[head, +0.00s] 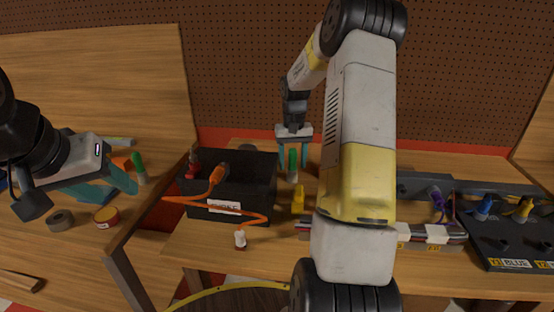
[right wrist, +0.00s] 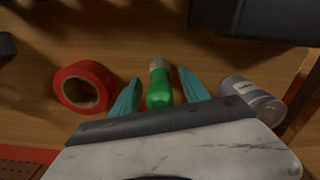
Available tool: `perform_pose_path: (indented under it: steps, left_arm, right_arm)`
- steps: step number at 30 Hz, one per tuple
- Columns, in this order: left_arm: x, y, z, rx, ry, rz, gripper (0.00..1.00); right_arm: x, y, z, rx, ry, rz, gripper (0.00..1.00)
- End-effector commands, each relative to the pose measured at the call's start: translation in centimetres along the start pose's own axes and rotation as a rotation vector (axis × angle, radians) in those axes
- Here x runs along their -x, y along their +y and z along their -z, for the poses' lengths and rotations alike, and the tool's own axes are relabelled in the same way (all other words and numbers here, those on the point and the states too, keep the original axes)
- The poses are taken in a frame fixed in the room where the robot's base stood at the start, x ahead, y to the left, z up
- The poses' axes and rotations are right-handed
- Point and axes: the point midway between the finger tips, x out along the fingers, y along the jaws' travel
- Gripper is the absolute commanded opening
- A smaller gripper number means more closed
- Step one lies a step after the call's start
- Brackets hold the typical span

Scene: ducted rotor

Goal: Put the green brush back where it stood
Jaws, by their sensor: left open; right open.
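A green piece with a pale end, which looks like the green brush (head: 292,163), stands on the bench right of the black bin. It also shows in the right wrist view (right wrist: 160,88). My right gripper (head: 293,158) is open, its teal fingers on either side of the green piece with gaps visible in the wrist view (right wrist: 153,92). A second, similar green piece (head: 138,165) stands on the left table; I cannot tell for sure which is the brush. My left gripper (head: 108,190) is open over the left table, its fingers just left of that piece.
A black bin (head: 257,180) has an orange cable (head: 217,178) over its edge. A white-capped bottle (head: 240,240) and a yellow item (head: 298,198) stand in front. A red tape roll (right wrist: 84,87) and grey can (right wrist: 252,100) flank my right gripper. A dark rack (head: 510,245) is at right.

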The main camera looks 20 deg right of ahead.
Motion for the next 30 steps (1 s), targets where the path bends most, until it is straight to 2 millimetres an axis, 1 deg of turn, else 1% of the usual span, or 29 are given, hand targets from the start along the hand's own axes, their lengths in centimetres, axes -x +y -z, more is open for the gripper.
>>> perform_pose_path:
  steps: [1,3,9,12,17,20,23,25,26,27,29,30]
  left_arm:
    - [0.0,0.0,0.0,0.000,0.000,0.000,0.48]
    - [0.0,0.0,0.0,0.000,0.000,0.000,0.48]
    - [0.0,0.0,0.0,0.000,0.000,0.000,0.48]
    - [0.0,0.0,0.0,0.000,0.000,0.000,0.48]
    - [0.0,0.0,0.0,0.000,0.000,0.000,0.48]
    - [0.0,0.0,0.0,0.000,0.000,0.000,0.48]
    - [0.0,0.0,0.0,0.000,0.000,0.000,0.48]
    - [0.0,0.0,0.0,0.000,0.000,0.000,0.48]
    - [0.0,0.0,0.0,0.000,0.000,0.000,0.48]
    - [0.0,0.0,0.0,0.000,0.000,0.000,0.48]
    - [0.0,0.0,0.0,0.000,0.000,0.000,0.48]
    - [0.0,0.0,0.0,0.000,0.000,0.000,0.48]
  right_arm:
    - [1.1,0.0,0.1,0.000,0.004,-0.001,0.54]
    - [2.7,0.0,0.1,-0.001,0.005,-0.001,0.54]
    - [7.0,0.0,0.1,0.000,0.004,-0.001,0.54]
    - [8.5,0.0,0.1,-0.001,0.003,0.000,0.54]
    - [10.1,0.0,0.0,-0.001,0.002,0.000,0.54]
    - [11.3,-0.5,-0.7,0.008,0.015,0.001,0.54]
    - [13.5,-1.7,-2.5,0.031,0.057,0.007,0.54]
    - [15.6,-2.9,-4.7,0.053,0.102,0.015,0.54]
    - [16.4,-3.5,-5.9,0.064,0.123,0.019,0.54]
    - [17.5,-4.2,-7.5,0.076,0.152,0.028,0.54]
    - [18.8,-5.2,-10.1,0.096,0.196,0.041,0.54]
    - [19.6,-5.8,-11.8,0.109,0.225,0.052,0.54]
